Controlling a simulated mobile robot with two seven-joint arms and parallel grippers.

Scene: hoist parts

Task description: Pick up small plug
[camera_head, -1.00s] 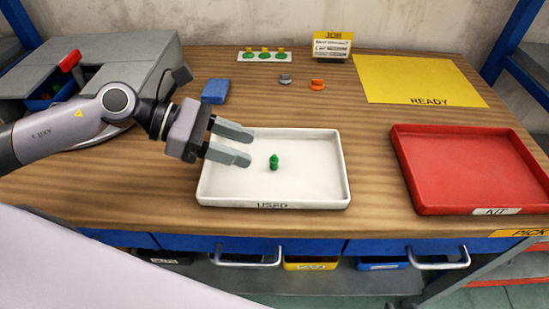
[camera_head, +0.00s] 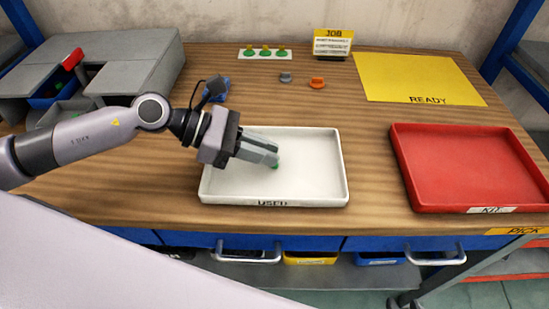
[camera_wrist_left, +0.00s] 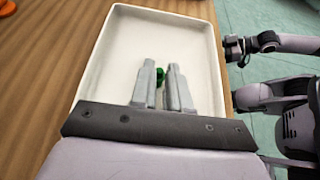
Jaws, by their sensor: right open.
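The small green plug (camera_wrist_left: 160,76) is in the white tray marked USED, between the fingertips of my left gripper (camera_wrist_left: 162,68). In the head view only a bit of the plug (camera_head: 275,166) shows beside the tips of my left gripper (camera_head: 276,156); the fingers hide the rest. The left fingers are close together with the plug between them, low over the tray (camera_head: 320,196). My right gripper (camera_wrist_left: 232,48) shows small at the right of the left wrist view, open, away from the tray.
A red KIT tray (camera_head: 465,208) is on the right and a yellow READY mat (camera_head: 420,78) behind it. An orange piece (camera_head: 317,82) and a grey piece (camera_head: 286,77) lie behind the white tray. A grey bin unit (camera_head: 130,70) stands at the left.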

